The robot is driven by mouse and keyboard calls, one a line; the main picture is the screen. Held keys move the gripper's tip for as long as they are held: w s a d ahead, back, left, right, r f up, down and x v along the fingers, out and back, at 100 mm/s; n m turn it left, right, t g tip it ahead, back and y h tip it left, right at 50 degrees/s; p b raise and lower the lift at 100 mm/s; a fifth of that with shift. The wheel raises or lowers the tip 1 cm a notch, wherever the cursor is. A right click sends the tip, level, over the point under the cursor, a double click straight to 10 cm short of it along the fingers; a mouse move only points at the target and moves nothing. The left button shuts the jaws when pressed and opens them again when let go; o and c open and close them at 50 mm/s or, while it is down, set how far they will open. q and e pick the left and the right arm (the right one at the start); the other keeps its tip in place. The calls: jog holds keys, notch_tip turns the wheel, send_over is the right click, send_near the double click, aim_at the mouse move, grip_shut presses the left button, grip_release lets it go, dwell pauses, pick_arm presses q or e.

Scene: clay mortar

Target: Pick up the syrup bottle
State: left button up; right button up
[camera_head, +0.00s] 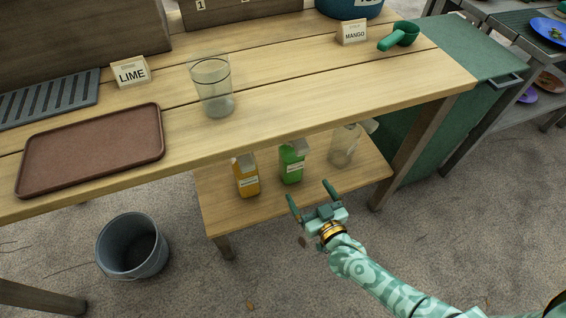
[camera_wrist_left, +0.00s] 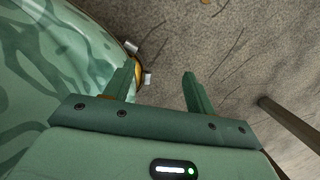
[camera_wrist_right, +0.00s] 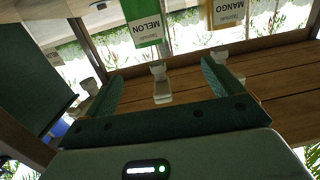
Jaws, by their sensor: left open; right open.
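Bottles stand on the lower shelf (camera_head: 225,208): an orange one (camera_head: 246,175), a green one (camera_head: 291,163) in the middle, and a clear one (camera_head: 343,147) at the right. In the right wrist view the green bottle (camera_wrist_right: 140,12) reads MELON and the orange bottle (camera_wrist_right: 228,12) reads MANGO, both upside down. My right gripper (camera_head: 310,194) is open and empty, in front of the shelf's front edge near the green bottle; its fingers also show in the right wrist view (camera_wrist_right: 160,75). My left gripper (camera_wrist_left: 158,78) is open and empty over the ground, outside the head view.
The wooden table above the shelf carries a clear glass (camera_head: 211,86), a brown tray (camera_head: 92,148), a LIME sign (camera_head: 131,72), a MANGO sign (camera_head: 352,32) and a green scoop (camera_head: 400,36). A grey bucket (camera_head: 133,246) stands on the ground. A table leg (camera_head: 410,155) stands right of the shelf.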

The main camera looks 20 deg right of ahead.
aim_at(291, 158)
jog(key=shift+m+t+h, duration=0.3)
jog(key=shift+t+h, duration=0.1)
jog(key=shift+t, duration=0.1)
jog(key=w+b, duration=0.2)
jog(key=w, duration=0.3)
jog(key=w+r+b, duration=0.1)
jog(key=w+b, duration=0.2)
jog(key=w, duration=0.3)
jog(key=w+b, duration=0.2)
jog(key=w, duration=0.3)
jog(key=shift+w+d+r+b, duration=0.15)
jog(key=shift+w+d+b, duration=0.05)
jog(key=shift+b, duration=0.15)
jog(key=c, duration=1.6)
pick_arm(q)
jog(key=w+d+r+t, duration=0.2)
jog(key=w+r, duration=0.3)
jog(key=w, duration=0.3)
jog(key=w+d+r+t, duration=0.2)
jog(key=w+r, duration=0.3)
jog(key=w, duration=0.3)
jog(key=shift+w+d+h, duration=0.3)
jog(key=shift+d+h, duration=0.05)
jog(key=shift+h, duration=0.05)
pick_arm(e)
jog(key=shift+r, duration=0.15)
grip_shut()
